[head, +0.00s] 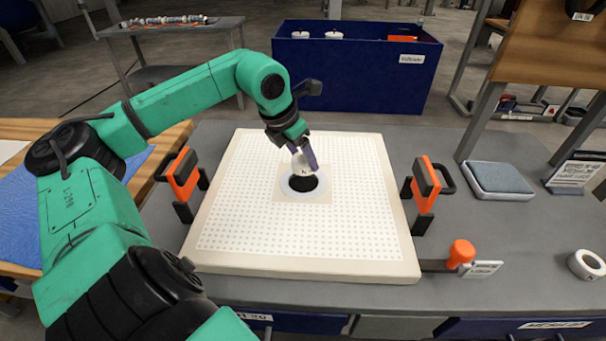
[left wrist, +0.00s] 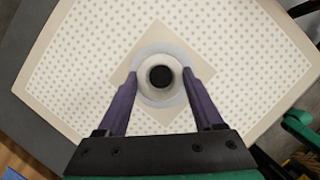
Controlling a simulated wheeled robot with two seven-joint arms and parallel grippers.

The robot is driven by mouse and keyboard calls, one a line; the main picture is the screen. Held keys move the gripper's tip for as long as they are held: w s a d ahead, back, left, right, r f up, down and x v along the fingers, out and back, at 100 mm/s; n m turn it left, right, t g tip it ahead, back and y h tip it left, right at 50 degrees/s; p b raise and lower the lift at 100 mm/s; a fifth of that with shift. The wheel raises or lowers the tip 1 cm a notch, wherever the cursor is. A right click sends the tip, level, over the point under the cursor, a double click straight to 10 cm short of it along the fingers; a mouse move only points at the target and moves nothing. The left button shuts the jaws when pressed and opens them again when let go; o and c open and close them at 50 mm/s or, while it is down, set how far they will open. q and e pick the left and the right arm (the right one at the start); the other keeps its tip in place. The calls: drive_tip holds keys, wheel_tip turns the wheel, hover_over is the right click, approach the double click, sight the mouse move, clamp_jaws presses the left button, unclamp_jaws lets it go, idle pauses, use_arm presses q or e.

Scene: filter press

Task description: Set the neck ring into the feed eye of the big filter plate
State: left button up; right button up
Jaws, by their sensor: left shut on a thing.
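The big filter plate (head: 230,220) is a cream, perforated square slab lying flat on the grey bench. Its feed eye (head: 303,185), a dark round hole with a grey rim, is in the middle. My left gripper (head: 305,158) is shut on the white neck ring (head: 301,164) and holds it over the back part of the eye. In the left wrist view the neck ring (left wrist: 145,76) sits between the two purple fingers (left wrist: 160,85), inside the outline of the grey rim (left wrist: 158,100). The ring looks slightly above the plate in the head view. My right gripper is not in view.
Orange clamps stand left (head: 184,178) and right (head: 425,185) of the plate. An orange knob (head: 461,252) is at its front right corner. Another white ring (head: 587,264) and a grey-blue pad (head: 499,180) lie on the right. A blue bin (head: 350,75) stands behind.

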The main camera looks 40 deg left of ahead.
use_arm(q)
drive_tip(key=f, duration=0.1)
drive_tip(key=f+b, duration=0.1)
drive_tip(key=f, duration=0.2)
drive_tip(key=shift+s+f+b, duration=0.2)
drive_tip(key=shift+s+b, duration=0.05)
drive_tip(key=shift+b, duration=0.15)
drive_tip(key=shift+f, duration=0.3)
drive_tip(key=shift+w, duration=0.1)
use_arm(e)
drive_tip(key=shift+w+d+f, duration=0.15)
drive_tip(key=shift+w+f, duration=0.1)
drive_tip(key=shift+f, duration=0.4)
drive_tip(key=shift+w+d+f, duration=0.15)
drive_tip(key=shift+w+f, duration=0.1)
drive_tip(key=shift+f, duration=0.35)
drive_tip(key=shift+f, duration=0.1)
use_arm(q)
drive_tip(key=o, duration=1.3)
drive_tip(key=shift+f, duration=0.1)
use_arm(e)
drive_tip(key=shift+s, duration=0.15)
use_arm(q)
drive_tip(key=shift+o, duration=0.2)
